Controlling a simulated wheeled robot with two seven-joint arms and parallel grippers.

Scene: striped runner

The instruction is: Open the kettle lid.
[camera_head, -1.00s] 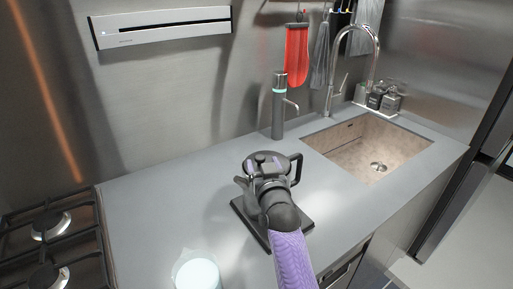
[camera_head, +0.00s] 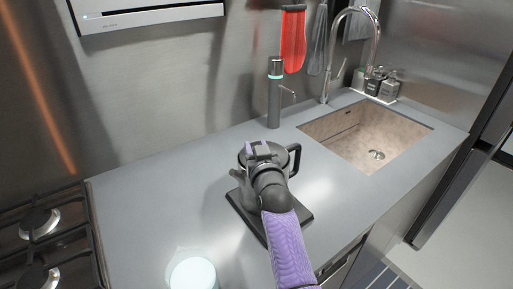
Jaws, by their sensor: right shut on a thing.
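The dark grey kettle (camera_head: 238,184) stands on a black square base (camera_head: 303,219) on the counter. Its black handle (camera_head: 295,157) points right and its spout side points left. My right gripper (camera_head: 260,150), on a purple-sleeved arm coming from the lower middle, is over the kettle's top and shut on the kettle lid. The gripper and wrist cover most of the lid, so I cannot tell whether it is raised. My left gripper is not in view.
A pale, glowing round container (camera_head: 193,272) stands at the counter's front. A gas hob (camera_head: 45,235) is at left. The grey counter (camera_head: 160,205) left of the kettle is clear.

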